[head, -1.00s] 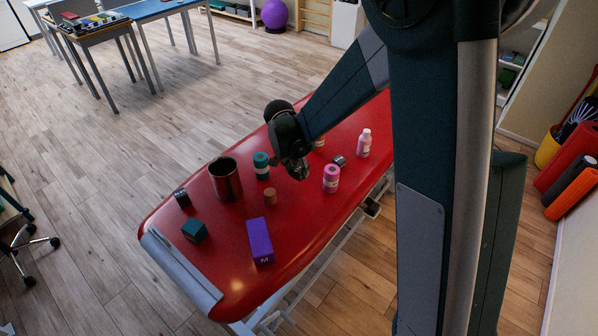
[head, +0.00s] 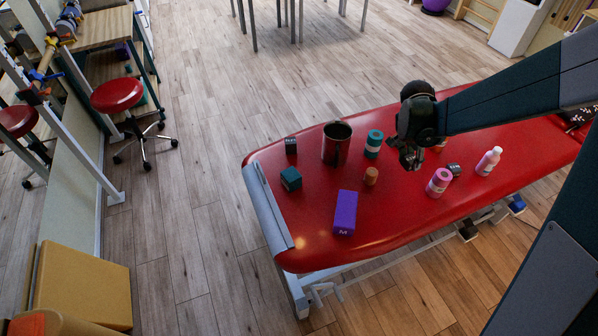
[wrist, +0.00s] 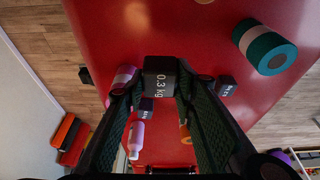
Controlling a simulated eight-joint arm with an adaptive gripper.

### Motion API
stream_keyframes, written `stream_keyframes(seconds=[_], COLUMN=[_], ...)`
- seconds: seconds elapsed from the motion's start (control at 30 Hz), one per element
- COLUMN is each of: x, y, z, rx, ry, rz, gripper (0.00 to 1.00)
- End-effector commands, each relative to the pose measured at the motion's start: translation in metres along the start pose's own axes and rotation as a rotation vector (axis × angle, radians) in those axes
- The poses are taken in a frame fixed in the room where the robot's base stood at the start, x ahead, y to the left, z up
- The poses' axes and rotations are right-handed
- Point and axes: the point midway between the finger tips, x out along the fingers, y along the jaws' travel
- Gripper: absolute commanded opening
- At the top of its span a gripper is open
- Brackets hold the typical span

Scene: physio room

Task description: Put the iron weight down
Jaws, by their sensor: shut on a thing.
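The iron weight (wrist: 160,77) is a dark block marked "0.3 kg" in the wrist view. My gripper (wrist: 160,90) is shut on it, with one finger on each side. In the head view my gripper (head: 411,160) hangs over the red treatment table (head: 290,235), between the teal roll (head: 373,143) and the pink roll (head: 439,182). The held weight is hard to make out there. I cannot tell how high it is above the table. Another small dark block (head: 454,169) lies next to the pink roll.
A metal cup (head: 336,146), a wooden cylinder (head: 371,176), a purple box (head: 345,212), a teal cube (head: 291,179), a dark cube (head: 291,145) and a pink bottle (head: 489,161) stand on the table. Bare red surface shows between the purple box and the pink roll.

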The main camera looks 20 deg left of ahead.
Motion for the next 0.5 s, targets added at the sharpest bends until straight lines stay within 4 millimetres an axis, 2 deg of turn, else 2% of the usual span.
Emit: stream_keyframes(seconds=[0.5], x=[-0.079], y=[0.001], z=[-0.024], rx=[0.000], ry=[0.000], rz=[0.000], gripper=[0.11])
